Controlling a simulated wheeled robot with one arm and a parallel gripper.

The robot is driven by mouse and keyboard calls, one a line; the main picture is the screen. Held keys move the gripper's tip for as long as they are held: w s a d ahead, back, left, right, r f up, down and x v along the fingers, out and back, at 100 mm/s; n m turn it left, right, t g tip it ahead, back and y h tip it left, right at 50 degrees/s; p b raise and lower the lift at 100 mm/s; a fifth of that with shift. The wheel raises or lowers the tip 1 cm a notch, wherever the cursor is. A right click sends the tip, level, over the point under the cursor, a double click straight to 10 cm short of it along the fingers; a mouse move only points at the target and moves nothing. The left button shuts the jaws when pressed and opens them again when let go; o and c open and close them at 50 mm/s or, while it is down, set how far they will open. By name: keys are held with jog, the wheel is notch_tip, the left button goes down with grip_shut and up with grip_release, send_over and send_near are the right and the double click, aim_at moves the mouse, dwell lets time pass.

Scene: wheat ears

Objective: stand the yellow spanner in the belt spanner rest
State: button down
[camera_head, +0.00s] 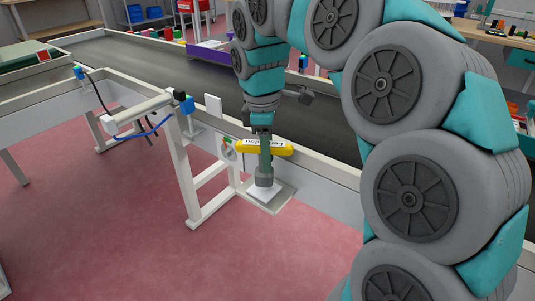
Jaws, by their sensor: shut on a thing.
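My gripper (262,129) points straight down beside the near edge of the conveyor and is shut. A grey-green upright (264,159) crosses the bar's middle. Its wider grey foot (264,179) stands over a white pad on a small ledge, which I take for the belt spanner rest (258,194). The yellow bar is above the pad, apart from it. I cannot tell whether the upright touches the gripper.
The dark conveyor belt (140,65) runs behind, with a pale rail and legs. A white bracket with a blue cable (150,133) juts out at left. A small round fitting (228,148) is left of the yellow bar. The red floor in front is clear.

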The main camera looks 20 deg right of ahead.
jog(key=shift+f, duration=0.3)
jog(key=shift+f, duration=0.35)
jog(key=shift+f+b, duration=0.4)
jog(key=shift+f, duration=0.15)
jog(key=c, duration=0.5)
grip_release()
